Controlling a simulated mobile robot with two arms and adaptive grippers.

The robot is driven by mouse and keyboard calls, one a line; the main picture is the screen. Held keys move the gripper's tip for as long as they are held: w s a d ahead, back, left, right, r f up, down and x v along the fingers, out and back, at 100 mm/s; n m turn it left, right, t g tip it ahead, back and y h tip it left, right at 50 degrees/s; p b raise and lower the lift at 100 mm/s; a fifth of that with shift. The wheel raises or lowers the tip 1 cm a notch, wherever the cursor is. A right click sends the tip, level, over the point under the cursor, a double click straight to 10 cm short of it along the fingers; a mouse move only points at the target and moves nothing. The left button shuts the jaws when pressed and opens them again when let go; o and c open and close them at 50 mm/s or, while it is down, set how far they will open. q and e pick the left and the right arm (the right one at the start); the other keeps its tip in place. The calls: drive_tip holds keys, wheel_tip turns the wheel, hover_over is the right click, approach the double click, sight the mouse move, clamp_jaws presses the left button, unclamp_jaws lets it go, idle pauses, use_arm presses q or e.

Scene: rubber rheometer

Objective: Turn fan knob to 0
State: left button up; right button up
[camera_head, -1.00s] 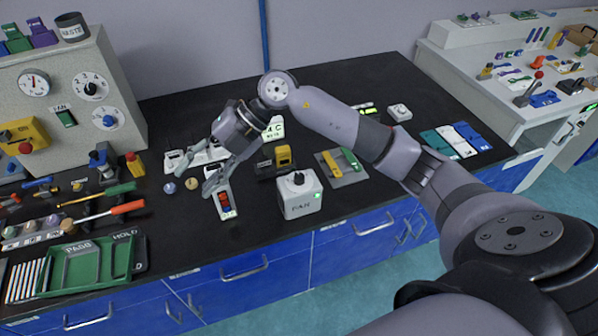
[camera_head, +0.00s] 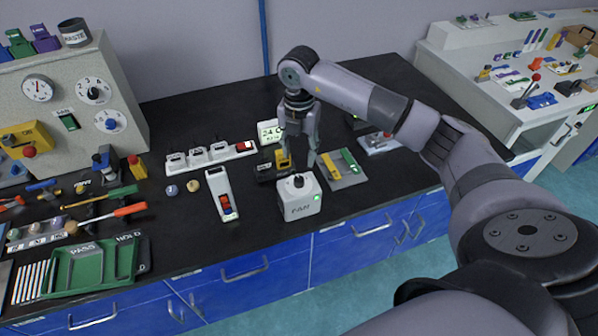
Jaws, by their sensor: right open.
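The white fan box (camera_head: 300,207), marked FAN, stands near the front edge of the black bench. The black fan knob (camera_head: 298,181) sits on its top, and a small green light shows on its front right. The knob's setting is too small to read. My right gripper (camera_head: 297,163) is open, pointing down, with its fingers spread just above and behind the knob. It holds nothing, and I cannot tell whether a fingertip touches the box. My left gripper is not in view.
A yellow and black device (camera_head: 282,160) stands close behind the fan box. A grey tray (camera_head: 343,168) with green and yellow pieces lies right of it. A white device with a red switch (camera_head: 222,195) lies left. Bare bench separates it from the fan box.

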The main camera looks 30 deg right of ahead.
sight(299, 179)
wheel_tip(299, 179, down, 10)
drive_tip(key=shift+r+p, duration=0.2)
drive_tip(key=shift+p, duration=0.85)
drive_tip(key=shift+c, duration=0.3)
clamp_jaws()
